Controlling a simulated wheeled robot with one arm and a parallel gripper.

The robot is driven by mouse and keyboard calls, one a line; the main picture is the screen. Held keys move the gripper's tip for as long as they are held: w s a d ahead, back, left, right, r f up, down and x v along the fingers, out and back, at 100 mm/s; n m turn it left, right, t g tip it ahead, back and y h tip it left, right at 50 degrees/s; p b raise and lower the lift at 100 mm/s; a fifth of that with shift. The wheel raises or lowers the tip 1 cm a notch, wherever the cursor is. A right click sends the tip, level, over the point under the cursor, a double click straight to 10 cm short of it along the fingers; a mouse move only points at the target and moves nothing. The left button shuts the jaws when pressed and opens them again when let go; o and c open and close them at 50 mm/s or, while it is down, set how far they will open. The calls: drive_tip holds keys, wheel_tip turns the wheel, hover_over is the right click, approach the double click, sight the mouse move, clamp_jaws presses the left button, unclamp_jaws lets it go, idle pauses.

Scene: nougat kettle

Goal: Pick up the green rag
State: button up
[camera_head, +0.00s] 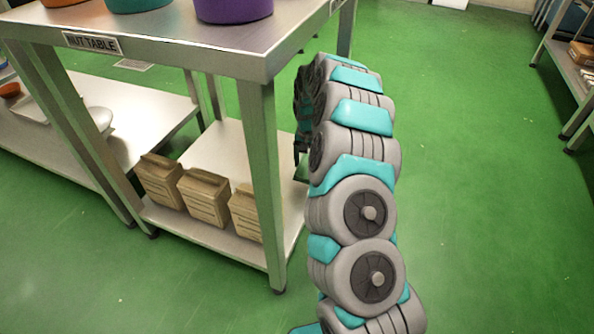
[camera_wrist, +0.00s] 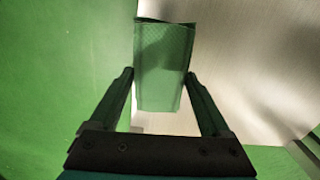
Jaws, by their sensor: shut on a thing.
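The green rag (camera_wrist: 163,72) shows in the wrist view as a folded, textured green piece. It sits between the two fingers of my gripper (camera_wrist: 160,76), which is shut on it. The fingers touch its left and right sides. Behind the rag are a pale metal surface (camera_wrist: 245,65) and green floor on the left. In the head view my gripper is mostly hidden behind my arm, beside the right end of the nut table's lower shelf. I cannot make out the rag clearly there.
The nut table (camera_head: 190,45) carries several coloured containers, including a purple one (camera_head: 234,8). Brown paper bags (camera_head: 207,197) stand on its lower shelf (camera_head: 235,150). A table leg (camera_head: 262,180) stands left of my arm. Green floor is open to the right; another rack (camera_head: 565,70) stands far right.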

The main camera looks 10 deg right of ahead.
drive_tip(key=w+d, duration=0.6)
drive_tip(key=d, duration=0.4)
drive_tip(key=shift+p, duration=0.35)
drive_tip(key=shift+w+d, duration=0.1)
drive_tip(key=o, duration=0.7)
drive_tip(key=c, duration=0.5)
drive_tip(key=shift+c, duration=0.2)
